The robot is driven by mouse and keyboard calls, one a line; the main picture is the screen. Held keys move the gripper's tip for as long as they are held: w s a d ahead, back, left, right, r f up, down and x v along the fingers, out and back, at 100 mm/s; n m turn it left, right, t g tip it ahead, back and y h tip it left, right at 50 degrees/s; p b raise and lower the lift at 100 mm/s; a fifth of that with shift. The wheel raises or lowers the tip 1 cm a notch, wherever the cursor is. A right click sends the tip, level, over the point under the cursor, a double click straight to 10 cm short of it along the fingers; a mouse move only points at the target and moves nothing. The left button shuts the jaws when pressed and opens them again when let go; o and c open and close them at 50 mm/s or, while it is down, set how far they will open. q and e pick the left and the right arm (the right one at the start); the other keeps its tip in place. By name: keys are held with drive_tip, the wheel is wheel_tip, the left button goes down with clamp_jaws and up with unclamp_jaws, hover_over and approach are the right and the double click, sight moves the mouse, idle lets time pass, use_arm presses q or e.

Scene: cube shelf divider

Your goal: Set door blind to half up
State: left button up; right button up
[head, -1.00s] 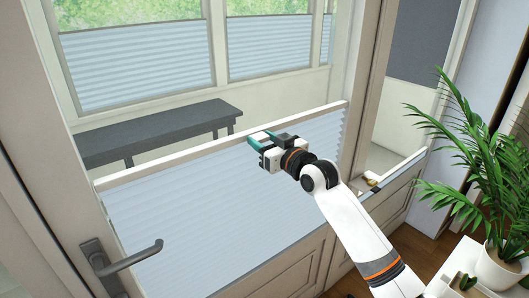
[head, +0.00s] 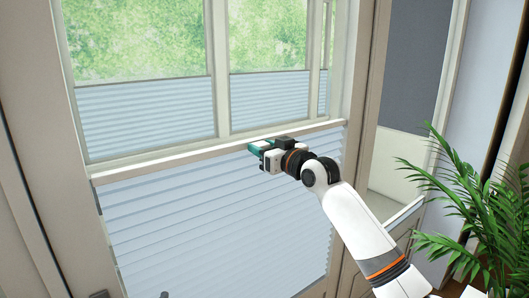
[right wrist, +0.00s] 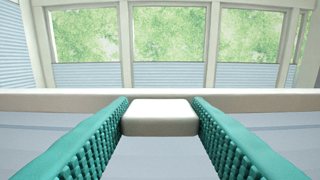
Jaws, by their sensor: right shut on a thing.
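The door blind (head: 220,220) is pale blue and pleated and covers the lower part of the door's glass in the head view. Its top rail (head: 190,157) is a white bar running across the glass, nearly level. My right gripper (head: 256,147) is at the rail, right of its middle. In the right wrist view its teal fingers (right wrist: 160,122) are shut on the white handle tab (right wrist: 160,115) of the rail. The rail (right wrist: 60,100) stretches to both sides behind the tab. My left gripper is not in view.
Beyond the door, windows with half-drawn pleated blinds (head: 145,115) show greenery above. The door frame (head: 365,100) stands right of the blind. A leafy plant (head: 455,200) is at the right, near my right arm. The glass above the rail is clear.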

drive_tip(key=shift+r, duration=0.1)
drive_tip(key=o, duration=1.4)
use_arm(q)
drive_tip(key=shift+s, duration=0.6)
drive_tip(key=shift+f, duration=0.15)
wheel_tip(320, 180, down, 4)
drive_tip(key=b, duration=0.4)
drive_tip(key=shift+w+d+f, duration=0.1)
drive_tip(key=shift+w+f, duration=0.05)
use_arm(e)
drive_tip(key=v, duration=1.2)
